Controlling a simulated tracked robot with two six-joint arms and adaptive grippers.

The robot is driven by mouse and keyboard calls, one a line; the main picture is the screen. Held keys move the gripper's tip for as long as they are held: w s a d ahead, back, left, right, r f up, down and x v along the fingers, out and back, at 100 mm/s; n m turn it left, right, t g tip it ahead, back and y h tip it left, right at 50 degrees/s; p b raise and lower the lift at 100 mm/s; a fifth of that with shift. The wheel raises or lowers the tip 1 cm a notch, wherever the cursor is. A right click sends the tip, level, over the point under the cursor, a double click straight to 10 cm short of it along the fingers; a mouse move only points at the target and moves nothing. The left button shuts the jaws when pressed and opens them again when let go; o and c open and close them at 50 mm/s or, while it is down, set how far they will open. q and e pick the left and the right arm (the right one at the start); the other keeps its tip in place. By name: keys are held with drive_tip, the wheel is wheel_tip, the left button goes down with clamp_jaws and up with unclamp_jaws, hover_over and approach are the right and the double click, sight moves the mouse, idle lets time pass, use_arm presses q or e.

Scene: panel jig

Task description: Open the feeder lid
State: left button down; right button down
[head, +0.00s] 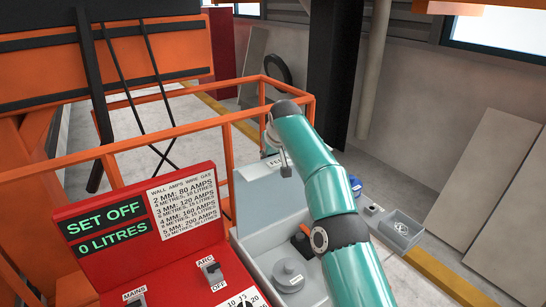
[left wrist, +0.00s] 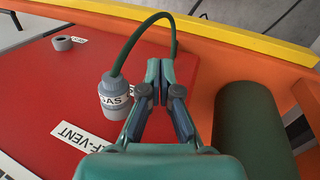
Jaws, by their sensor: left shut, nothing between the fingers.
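In the head view the grey feeder (head: 248,243) stands beside the red panel. Its grey lid (head: 262,205), with a partly covered label on its top edge, appears raised behind an open compartment. Inside are a round grey spool-like part (head: 289,277) and an orange-and-black part (head: 302,241). A teal arm of mine, from the lower right, crosses the feeder's right side. A small grey part below its wrist touches or overlaps the lid's top; I cannot tell whether it is a fingertip. My left gripper (left wrist: 160,75) shows only in the left wrist view, shut and empty.
The red panel (head: 128,225) carries a green-lettered display and switches. A grey GAS fitting (left wrist: 114,97) with a green hose stands left of my left fingers. An orange rail (head: 140,147) runs behind. A small grey tray (head: 400,228) lies to the right.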

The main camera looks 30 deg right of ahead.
drive_tip(key=shift+w+r, duration=0.1)
drive_tip(key=shift+r, duration=0.1)
drive_tip(key=c, duration=1.1)
unclamp_jaws()
drive_tip(key=shift+c, duration=0.2)
drive_tip(key=o, duration=0.3)
drive_tip(key=shift+f, duration=0.1)
drive_tip(key=v, duration=1.2)
drive_tip(key=shift+f, duration=0.1)
